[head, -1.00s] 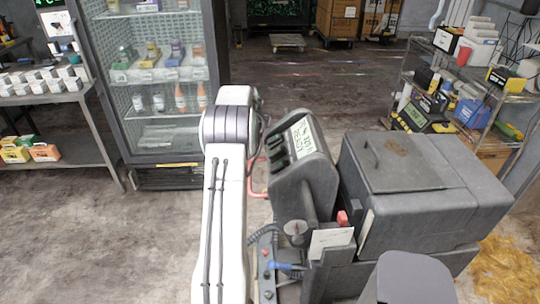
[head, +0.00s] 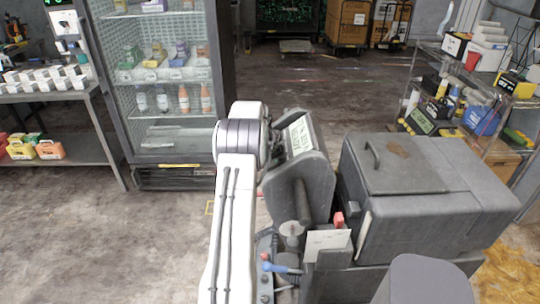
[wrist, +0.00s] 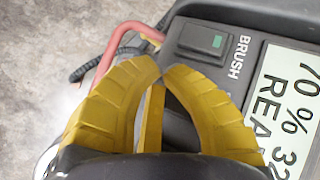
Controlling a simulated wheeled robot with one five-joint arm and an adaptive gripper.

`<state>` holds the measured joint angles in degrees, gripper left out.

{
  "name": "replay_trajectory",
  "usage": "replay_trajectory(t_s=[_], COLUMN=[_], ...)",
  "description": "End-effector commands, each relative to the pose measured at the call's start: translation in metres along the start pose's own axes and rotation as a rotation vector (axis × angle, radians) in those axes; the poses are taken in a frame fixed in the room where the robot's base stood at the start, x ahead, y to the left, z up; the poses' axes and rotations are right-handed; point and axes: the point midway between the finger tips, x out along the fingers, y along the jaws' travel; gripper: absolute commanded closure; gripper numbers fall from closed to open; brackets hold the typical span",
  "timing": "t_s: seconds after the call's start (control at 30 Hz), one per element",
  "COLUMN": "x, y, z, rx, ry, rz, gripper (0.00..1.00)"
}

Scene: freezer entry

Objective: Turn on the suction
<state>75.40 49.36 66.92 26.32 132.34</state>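A dark grey floor-cleaning machine (head: 312,180) stands in front of me in the head view. Its tilted control panel has a white display (head: 301,134). The wrist view shows part of that display (wrist: 290,95), with "70%" readable. A dark rocker switch with a green mark (wrist: 205,40) sits beside the word "BRUSH". No suction label is readable; my fingers cover the panel below the brush switch. My gripper (wrist: 162,73) has yellow fingers whose tips meet, with nothing visible between them, just left of the brush switch. In the head view my arm hides the gripper and the panel's left side.
A red tube (wrist: 105,65) runs beside the panel. The machine's grey tank (head: 405,165) is at the right. A glass-door fridge (head: 165,110) stands behind left, a loaded shelf (head: 470,95) at right. Bare floor (head: 110,240) lies at left.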

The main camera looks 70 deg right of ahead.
Motion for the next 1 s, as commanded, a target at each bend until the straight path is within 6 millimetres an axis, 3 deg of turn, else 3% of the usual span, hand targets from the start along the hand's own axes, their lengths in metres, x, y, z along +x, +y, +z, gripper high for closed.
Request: replay_trajectory(t_s=[0.2,0.23,0.3,1.0], x=[-0.0004,-0.0004,-0.0004,-0.0003], y=[-0.0002,-0.0002,-0.0002,-0.0002], z=[0.0001,0.0001,0.0001,-0.0001], rx=[0.000,0.000,0.000,0.000], ry=[0.000,0.000,0.000,0.000], rz=[0.000,0.000,0.000,0.000], gripper=[1.00,0.95,1.00,1.00])
